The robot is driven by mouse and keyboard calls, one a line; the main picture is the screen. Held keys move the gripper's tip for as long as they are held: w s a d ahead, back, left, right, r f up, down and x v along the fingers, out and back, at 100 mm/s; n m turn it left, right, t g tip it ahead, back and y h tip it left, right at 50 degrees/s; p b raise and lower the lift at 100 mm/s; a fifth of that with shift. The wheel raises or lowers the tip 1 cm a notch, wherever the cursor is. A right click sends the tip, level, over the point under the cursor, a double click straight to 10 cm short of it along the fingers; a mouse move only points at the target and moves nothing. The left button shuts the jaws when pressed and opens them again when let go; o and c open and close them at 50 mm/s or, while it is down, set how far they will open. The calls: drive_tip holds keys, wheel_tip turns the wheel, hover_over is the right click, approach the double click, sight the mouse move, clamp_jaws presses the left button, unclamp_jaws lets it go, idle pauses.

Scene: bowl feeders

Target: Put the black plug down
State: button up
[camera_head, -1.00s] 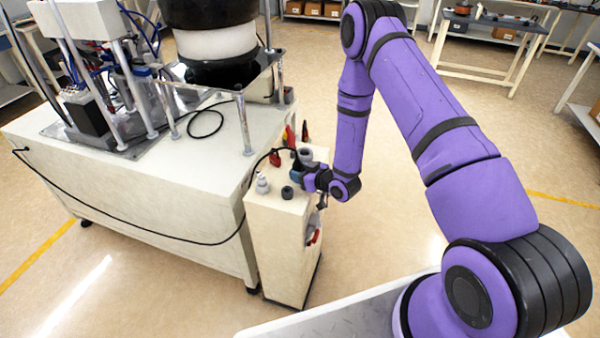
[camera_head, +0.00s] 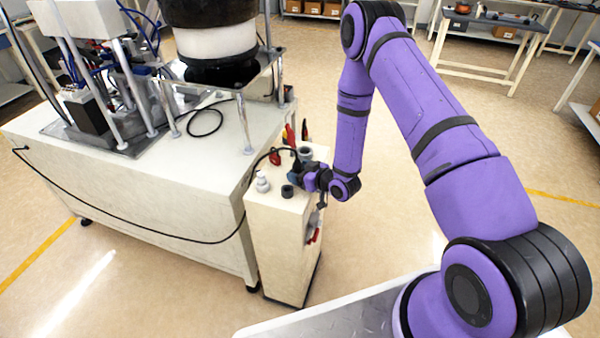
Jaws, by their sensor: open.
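My gripper (camera_head: 300,177) is low over the top of the narrow cream cabinet (camera_head: 277,240), at its right side. Its jaws are open, but they are small and dark here and the fingers are hard to make out. A short dark cylinder (camera_head: 287,191), which may be the black plug, stands upright on the cabinet top just left of and in front of my gripper. I see no clear gap or contact between them. Dark parts close around the jaws blend together, so something between the fingers could be hidden.
A pale fitting (camera_head: 262,183), a grey cylinder (camera_head: 305,154) and red-handled items (camera_head: 275,158) crowd the cabinet top. A black cable (camera_head: 130,228) hangs along the large cream machine base (camera_head: 130,200) on the left. Open floor (camera_head: 390,230) lies right of the cabinet.

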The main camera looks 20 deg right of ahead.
drive_tip(key=v, duration=1.2)
drive_tip(key=w+d+r+g+h, duration=0.1)
drive_tip(key=w+r+h, duration=0.15)
drive_tip(key=r, duration=0.45)
drive_tip(key=w+d+r+g+h, duration=0.1)
drive_tip(key=w+d+r+h, duration=0.15)
drive_tip(key=r, duration=0.55)
drive_tip(key=s+d+r+m+g+h, duration=0.15)
drive_tip(key=s+r, duration=0.25)
drive_tip(key=r, duration=1)
drive_tip(key=s+a+r+m+g, duration=0.1)
drive_tip(key=s+r, duration=0.4)
drive_tip(key=s, duration=0.4)
drive_tip(key=s+a+r+m+g+h, duration=0.1)
drive_tip(key=s+r, duration=0.4)
drive_tip(key=s, duration=0.5)
drive_tip(key=s+a+r+m+g, duration=0.1)
drive_tip(key=s+r+m, duration=0.2)
drive_tip(key=s+r, duration=0.3)
drive_tip(key=s, duration=0.3)
drive_tip(key=shift+s+g, duration=0.35)
